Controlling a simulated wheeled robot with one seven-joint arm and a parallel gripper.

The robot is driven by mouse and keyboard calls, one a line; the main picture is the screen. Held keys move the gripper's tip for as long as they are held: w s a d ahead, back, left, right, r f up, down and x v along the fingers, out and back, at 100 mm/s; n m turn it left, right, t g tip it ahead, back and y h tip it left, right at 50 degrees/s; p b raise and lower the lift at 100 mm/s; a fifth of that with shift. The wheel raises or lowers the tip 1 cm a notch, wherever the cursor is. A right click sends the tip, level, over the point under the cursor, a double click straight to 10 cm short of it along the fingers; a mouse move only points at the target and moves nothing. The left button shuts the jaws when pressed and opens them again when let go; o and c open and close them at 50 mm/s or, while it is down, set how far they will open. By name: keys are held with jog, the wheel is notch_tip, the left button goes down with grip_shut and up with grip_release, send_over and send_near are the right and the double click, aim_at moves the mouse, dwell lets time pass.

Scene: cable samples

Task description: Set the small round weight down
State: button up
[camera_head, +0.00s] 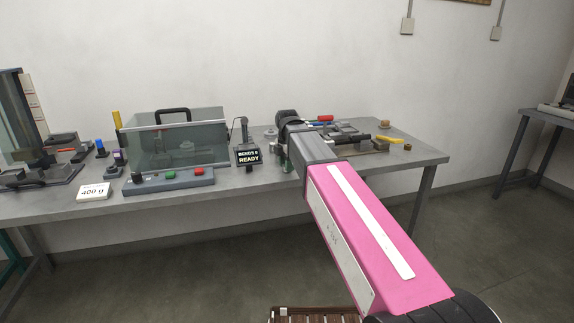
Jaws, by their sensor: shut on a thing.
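My gripper (285,160) is at the end of my pink and grey arm, over the front edge area of the grey bench (432,157), just right of the small black display. My own wrist and arm hide most of its fingers. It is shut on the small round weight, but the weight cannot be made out. I cannot tell how far it is above the bench top. A white card reading "400 g" (93,191) stands at the bench's front left.
The display (248,155) reads "READY". Tools and a small brown round piece (384,125) lie at right.

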jog(key=shift+f, duration=0.1)
jog(key=o, duration=1)
notch_tip(320, 180, up, 12)
jog(key=shift+r, duration=0.15)
